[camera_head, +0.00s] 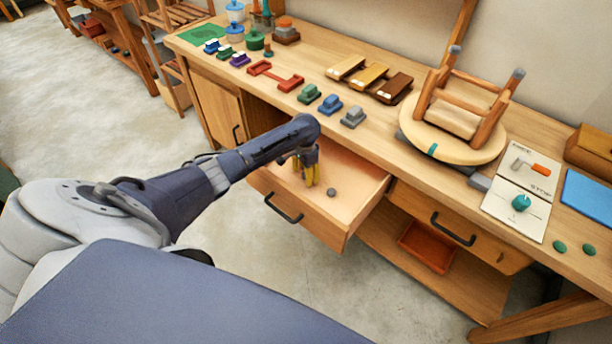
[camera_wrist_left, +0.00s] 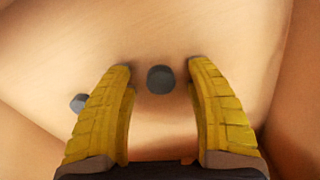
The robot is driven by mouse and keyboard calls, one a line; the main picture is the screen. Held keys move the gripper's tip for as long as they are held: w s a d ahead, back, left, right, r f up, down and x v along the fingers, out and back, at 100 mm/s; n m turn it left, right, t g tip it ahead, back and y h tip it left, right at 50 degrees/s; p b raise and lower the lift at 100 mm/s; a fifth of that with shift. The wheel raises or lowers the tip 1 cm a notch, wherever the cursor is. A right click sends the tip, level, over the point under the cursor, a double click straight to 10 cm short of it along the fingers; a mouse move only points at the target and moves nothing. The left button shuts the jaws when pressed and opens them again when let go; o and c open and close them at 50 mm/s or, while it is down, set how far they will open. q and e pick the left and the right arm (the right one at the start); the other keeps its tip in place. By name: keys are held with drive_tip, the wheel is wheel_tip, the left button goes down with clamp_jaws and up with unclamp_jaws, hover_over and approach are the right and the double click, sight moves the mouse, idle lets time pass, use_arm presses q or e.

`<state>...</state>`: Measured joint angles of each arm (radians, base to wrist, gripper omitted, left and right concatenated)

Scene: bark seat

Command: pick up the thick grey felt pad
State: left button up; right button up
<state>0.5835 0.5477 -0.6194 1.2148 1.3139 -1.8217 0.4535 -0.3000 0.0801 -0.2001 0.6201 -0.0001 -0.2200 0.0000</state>
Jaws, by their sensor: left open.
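My left gripper (camera_head: 309,175) is open and points down into the open drawer (camera_head: 359,193). In the left wrist view, a dark grey round pad (camera_wrist_left: 161,80) lies on the drawer floor between the two yellow fingers (camera_wrist_left: 162,66), apart from both. A second grey piece (camera_wrist_left: 78,103) lies to the left, outside the left finger and partly hidden by it. In the head view, one small grey pad (camera_head: 331,192) shows on the drawer floor just right of the gripper. Which of the two it is, I cannot tell. My right gripper is not in view.
The drawer's walls stand close around the gripper. On the bench above are coloured blocks (camera_head: 330,104), wooden-topped pieces (camera_head: 369,76), an upturned stool (camera_head: 455,143) and a white card (camera_head: 520,200). A red tray (camera_head: 428,247) sits on the lower shelf.

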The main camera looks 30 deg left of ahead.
use_arm(q)
drive_tip(key=shift+f, duration=0.1)
drive_tip(key=shift+c, duration=0.4)
drive_tip(key=c, duration=0.8)
drive_tip(key=shift+c, duration=0.2)
wheel_tip(320, 180, up, 20)
